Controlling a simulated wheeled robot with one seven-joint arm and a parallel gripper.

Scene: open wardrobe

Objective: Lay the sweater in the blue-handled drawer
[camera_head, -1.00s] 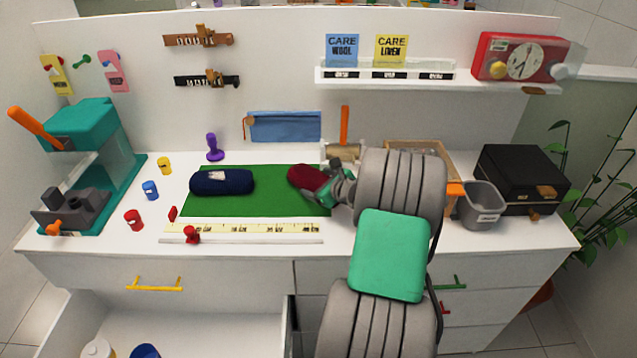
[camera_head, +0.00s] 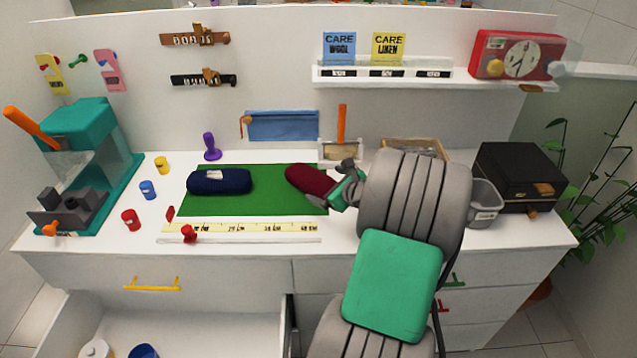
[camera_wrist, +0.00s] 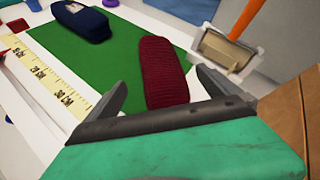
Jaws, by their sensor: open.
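A dark red ribbed knit roll (camera_head: 308,179) lies on the right part of the green mat (camera_head: 265,205). A navy roll (camera_head: 220,181) with a pale label lies on the mat's left part. Both look like folded garments; I cannot tell for certain which is the sweater. My gripper (camera_head: 338,188) is open at the red roll's right end. In the wrist view, the red roll (camera_wrist: 163,72) lies ahead between the spread fingers, not clasped. No blue handle shows. A drawer (camera_head: 190,330) is open at lower left, its front out of view.
Yellow (camera_head: 152,285), green (camera_head: 457,280) and red (camera_head: 442,307) handles show on the cabinet front. A ruler (camera_head: 240,227) lies before the mat. A grey bin (camera_head: 485,205) and black box (camera_head: 522,178) stand right. The open drawer holds a blue round container (camera_head: 143,351) and a white one.

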